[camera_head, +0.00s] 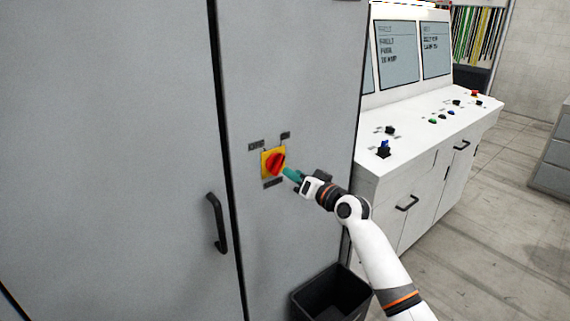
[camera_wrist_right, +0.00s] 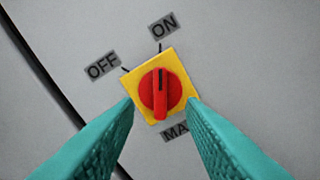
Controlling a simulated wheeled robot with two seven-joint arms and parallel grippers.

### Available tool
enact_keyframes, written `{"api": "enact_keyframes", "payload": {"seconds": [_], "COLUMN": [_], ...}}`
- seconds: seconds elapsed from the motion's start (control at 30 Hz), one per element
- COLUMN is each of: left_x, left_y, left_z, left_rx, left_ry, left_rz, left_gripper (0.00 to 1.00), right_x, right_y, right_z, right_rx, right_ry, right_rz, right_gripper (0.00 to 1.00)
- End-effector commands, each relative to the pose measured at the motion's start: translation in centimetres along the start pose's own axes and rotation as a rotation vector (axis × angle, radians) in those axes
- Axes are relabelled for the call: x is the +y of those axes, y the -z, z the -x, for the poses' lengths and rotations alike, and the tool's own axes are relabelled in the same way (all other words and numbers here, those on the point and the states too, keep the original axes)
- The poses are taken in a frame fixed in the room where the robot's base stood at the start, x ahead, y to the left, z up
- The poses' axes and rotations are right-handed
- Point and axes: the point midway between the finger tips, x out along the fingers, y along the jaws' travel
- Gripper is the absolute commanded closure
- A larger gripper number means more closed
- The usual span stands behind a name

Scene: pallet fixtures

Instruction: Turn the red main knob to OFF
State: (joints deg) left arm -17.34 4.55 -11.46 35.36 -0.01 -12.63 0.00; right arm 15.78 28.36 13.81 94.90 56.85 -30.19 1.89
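The red main knob (camera_head: 275,164) sits on a yellow square plate (camera_head: 265,174) on the grey cabinet door. In the right wrist view the knob (camera_wrist_right: 160,95) has its dark pointer line upright, towards the ON label (camera_wrist_right: 163,27). The OFF label (camera_wrist_right: 103,66) is up and to the left of the plate. My right gripper (camera_head: 288,172) is just in front of the knob. Its teal fingers (camera_wrist_right: 161,103) are open, one on each side of the knob's lower part in that view, with nothing between them gripped. I cannot tell how far the tips are from the plate. My left gripper is not in view.
A black door handle (camera_head: 217,224) is left of the knob, on the neighbouring door. A black bin (camera_head: 335,290) stands below. A white console (camera_head: 425,130) with buttons and screens stands to the right of the cabinet. The door face around the knob is mostly flat and clear.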

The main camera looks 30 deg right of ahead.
Motion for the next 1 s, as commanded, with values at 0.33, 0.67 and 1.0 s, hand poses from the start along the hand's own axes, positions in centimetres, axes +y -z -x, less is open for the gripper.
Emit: {"api": "enact_keyframes", "payload": {"seconds": [0.33, 0.67, 1.0], "left_x": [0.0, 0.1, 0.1], "left_y": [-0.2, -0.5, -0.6], "left_z": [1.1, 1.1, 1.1], "left_rx": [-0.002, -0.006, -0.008], "left_ry": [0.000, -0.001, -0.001], "left_rz": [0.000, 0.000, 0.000], "left_gripper": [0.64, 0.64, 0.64], "right_x": [0.0, -0.1, -0.1], "right_y": [0.0, 0.1, 0.1], "right_z": [-4.7, -5.1, -5.1], "right_rx": [0.001, 0.001, 0.001], "right_ry": [0.001, 0.001, 0.001], "right_rz": [0.000, 0.001, 0.002], "right_gripper": [0.64, 0.64, 1.00]}}
